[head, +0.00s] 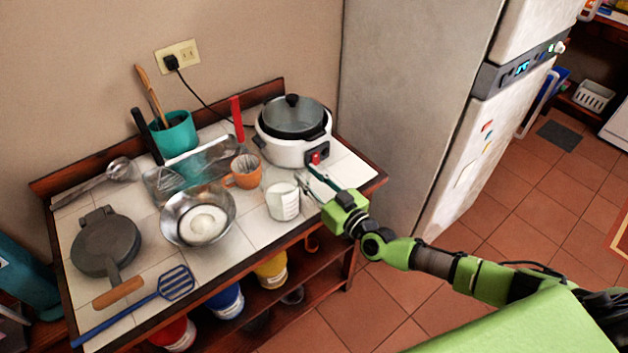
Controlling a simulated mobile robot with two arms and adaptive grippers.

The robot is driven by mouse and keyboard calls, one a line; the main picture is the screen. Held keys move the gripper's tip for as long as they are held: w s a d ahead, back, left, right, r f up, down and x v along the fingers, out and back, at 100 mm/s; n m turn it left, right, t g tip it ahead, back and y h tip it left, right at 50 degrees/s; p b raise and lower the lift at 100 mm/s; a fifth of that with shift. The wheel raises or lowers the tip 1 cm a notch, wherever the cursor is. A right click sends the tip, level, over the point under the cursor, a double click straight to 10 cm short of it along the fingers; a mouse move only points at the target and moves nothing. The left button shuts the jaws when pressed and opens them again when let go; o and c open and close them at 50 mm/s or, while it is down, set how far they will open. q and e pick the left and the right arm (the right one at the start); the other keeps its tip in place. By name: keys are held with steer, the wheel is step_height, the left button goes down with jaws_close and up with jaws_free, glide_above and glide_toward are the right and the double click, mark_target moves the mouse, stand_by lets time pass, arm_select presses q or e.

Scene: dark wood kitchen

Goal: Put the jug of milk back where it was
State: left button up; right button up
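A white jug (284,201), which looks like the jug of milk, stands upright on the tiled top of the wooden table (255,225), near its front edge. My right gripper (304,173) reaches in from the right. Its two fingers are apart with nothing seen between them. They are just right of the jug and in front of the rice cooker; I cannot tell whether a finger touches the jug. My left gripper is not in view.
A white cooker (288,152) stands behind the gripper. An orange cup (243,180) and a metal bowl (199,227) with white contents are left of the jug. A waffle pan (105,243) and blue spatula (172,287) lie farther left. A fridge (410,100) stands right of the table.

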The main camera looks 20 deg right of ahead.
steer(key=v, duration=1.2)
steer(key=shift+r+b, duration=0.25)
steer(key=shift+b, duration=0.15)
steer(key=s+d+f+g+h, duration=0.15)
steer(key=s+f, duration=0.25)
steer(key=f, duration=0.7)
steer(key=s+d+f+g+h, duration=0.1)
steer(key=s+d+f+g, duration=0.15)
steer(key=f, duration=0.75)
steer(key=s+d+f+g+h, duration=0.1)
steer(key=s+f+g+h, duration=0.2)
steer(key=f, duration=0.8)
steer(key=s+a+f+g+b, duration=0.1)
steer(key=s+f+g, duration=0.2)
steer(key=s+f, duration=0.4)
steer(key=s+a+f+m+g+b, duration=0.1)
steer(key=s+f+g, duration=0.2)
steer(key=s+f, duration=0.4)
steer(key=s+a+f+g+b, duration=0.1)
steer(key=s+f+g, duration=0.2)
steer(key=s, duration=1.7)
steer(key=shift+s+a+f+m+h, duration=0.25)
steer(key=shift+f+m+h, duration=0.1)
steer(key=shift+f, duration=1.75)
